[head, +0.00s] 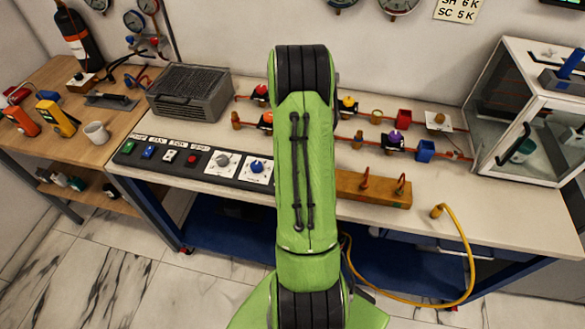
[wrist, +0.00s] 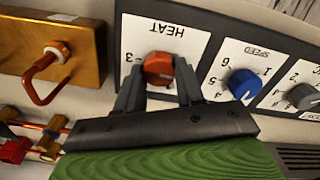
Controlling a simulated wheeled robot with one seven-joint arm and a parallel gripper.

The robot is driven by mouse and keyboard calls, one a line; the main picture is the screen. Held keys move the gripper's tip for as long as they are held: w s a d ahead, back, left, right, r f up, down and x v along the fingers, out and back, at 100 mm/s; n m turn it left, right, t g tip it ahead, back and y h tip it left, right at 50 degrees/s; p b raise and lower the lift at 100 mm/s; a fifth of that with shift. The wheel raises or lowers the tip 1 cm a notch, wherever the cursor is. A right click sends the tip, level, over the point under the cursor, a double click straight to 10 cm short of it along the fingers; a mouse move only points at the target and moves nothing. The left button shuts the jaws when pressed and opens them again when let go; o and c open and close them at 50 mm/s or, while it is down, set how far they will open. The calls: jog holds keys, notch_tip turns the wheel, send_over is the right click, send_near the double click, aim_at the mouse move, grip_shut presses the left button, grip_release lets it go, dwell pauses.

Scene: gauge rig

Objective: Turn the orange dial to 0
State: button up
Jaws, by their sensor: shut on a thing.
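The orange dial (wrist: 158,68) sits on a white plate labelled HEAT (wrist: 165,35), which appears upside down in the wrist view. A 3 shows at the plate's left edge; most other marks are hidden by the dial and my fingers. My gripper (wrist: 158,80) is shut on the dial, one finger on each side of it. The dial's pointer cannot be made out. In the head view my green arm covers the dial and the gripper.
Next to it are a blue SPEED dial (wrist: 243,84) and a grey dial (wrist: 303,96). A wooden block with a copper hook (wrist: 45,85) stands on the other side. Pipes with valves (head: 394,141) run behind, and a glass cabinet (head: 530,110) stands at right.

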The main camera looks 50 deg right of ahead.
jog(key=shift+n, duration=0.4)
jog(key=o, duration=1)
jog(key=shift+o, duration=0.2)
jog(key=shift+r, duration=0.1)
notch_tip(320, 180, up, 16)
jog(key=p, duration=0.2)
jog(key=shift+f, duration=0.2)
